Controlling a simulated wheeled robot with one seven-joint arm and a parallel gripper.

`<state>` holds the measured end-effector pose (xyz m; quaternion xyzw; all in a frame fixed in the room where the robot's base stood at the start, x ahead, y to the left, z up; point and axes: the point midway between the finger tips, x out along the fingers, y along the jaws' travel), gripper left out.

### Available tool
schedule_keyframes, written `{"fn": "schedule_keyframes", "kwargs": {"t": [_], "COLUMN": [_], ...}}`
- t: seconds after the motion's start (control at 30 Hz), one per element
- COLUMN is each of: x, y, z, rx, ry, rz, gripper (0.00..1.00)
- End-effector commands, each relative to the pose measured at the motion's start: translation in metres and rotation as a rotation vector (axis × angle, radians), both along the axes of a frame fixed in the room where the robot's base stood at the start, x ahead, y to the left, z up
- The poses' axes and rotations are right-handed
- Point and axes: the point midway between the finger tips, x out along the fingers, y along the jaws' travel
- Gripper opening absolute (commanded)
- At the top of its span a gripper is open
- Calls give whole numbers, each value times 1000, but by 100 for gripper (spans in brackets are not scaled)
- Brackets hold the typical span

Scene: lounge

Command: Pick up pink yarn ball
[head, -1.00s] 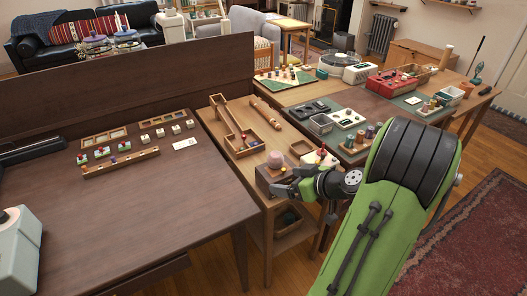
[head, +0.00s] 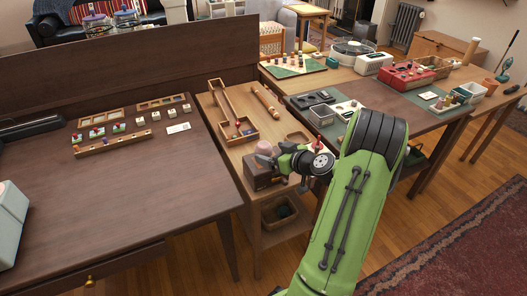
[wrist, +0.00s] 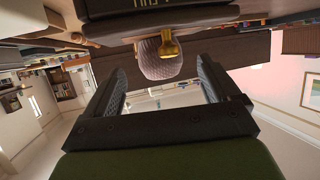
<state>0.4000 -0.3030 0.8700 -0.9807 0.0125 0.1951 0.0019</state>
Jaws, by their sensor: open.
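The pink yarn ball (head: 264,146) appears as a dull pink rounded shape on top of a small brown box (head: 257,178) on the wooden side table. My gripper (head: 267,161) is beside the box top, close to the ball, and covers part of it in the head view. In the wrist view, which looks upside down, the ball (wrist: 152,63) is a greyish-pink textured shape, with a brass-coloured piece (wrist: 170,45) in front of it. My gripper (wrist: 165,80) is open there, its two fingers spread to either side below the ball, with nothing between them.
A wooden tray (head: 238,131) and a wooden roller (head: 266,100) lie behind the box. A large dark desk (head: 120,200) fills the left. A basket (head: 280,216) sits on the shelf below.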

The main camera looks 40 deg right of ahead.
Motion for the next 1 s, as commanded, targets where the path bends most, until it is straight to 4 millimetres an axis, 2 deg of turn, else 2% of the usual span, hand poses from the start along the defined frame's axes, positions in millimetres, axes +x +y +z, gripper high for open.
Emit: {"fn": "schedule_keyframes", "kwargs": {"t": [0.2,0.3,0.47,0.57,0.83,1.0], "x": [38,44,44,44,44,44], "y": [0,-1,-1,-1,-1,-1], "z": [-14,-16,-16,-16,-16,-16], "rx": [1,0,0,0,0,1], "ry": [-1,-1,0,0,0,-1], "rz": [4,2,1,1,1,2], "gripper": [89,89,89,77,36,33]}}
